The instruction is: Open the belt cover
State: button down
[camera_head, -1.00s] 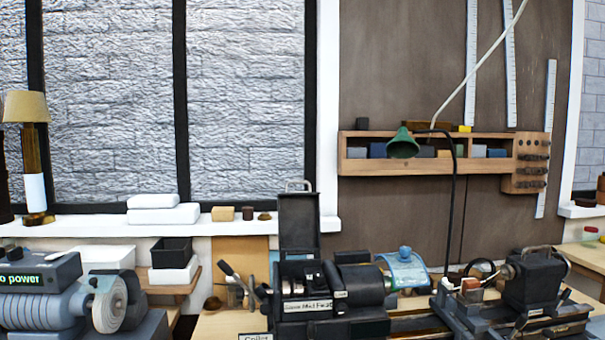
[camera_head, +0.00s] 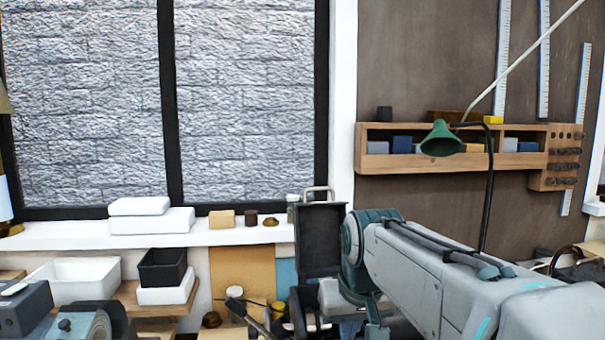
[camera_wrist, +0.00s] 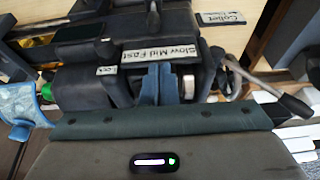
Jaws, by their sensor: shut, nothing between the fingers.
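The belt cover (camera_head: 320,240) is a black panel with a metal handle on its top edge. It stands upright, raised above the dark lathe headstock, in the head view. My arm covers much of the lathe there. In the wrist view, my gripper (camera_wrist: 160,82) shows as two blue fingers pressed together with nothing between them. The fingers are over the headstock (camera_wrist: 90,92), close to the "Slow Mid Fast" label (camera_wrist: 161,51). I cannot tell whether they touch it. The cover cannot be made out clearly in the wrist view.
A lever with a dark grip (camera_wrist: 292,104) sticks out beside the headstock. A green lamp (camera_head: 441,140) hangs before the wooden wall shelf (camera_head: 375,162). A black bin (camera_head: 165,267) and white trays stand left of the lathe.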

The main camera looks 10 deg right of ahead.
jog(key=w+r+t+p, duration=0.2)
jog(key=w+r+p, duration=0.5)
jog(key=w+r, duration=1.85)
jog(key=shift+t, duration=0.3)
jog(key=x, duration=0.7)
jog(key=shift+s+a+f+p, duration=0.1)
jog(key=shift+s+f+p, duration=0.2)
jog(key=shift+s+p, duration=0.05)
jog(key=shift+s, duration=0.7)
jog(key=shift+f, duration=0.1)
jog(key=shift+f+b, duration=0.1)
jog(key=shift+b, duration=0.35)
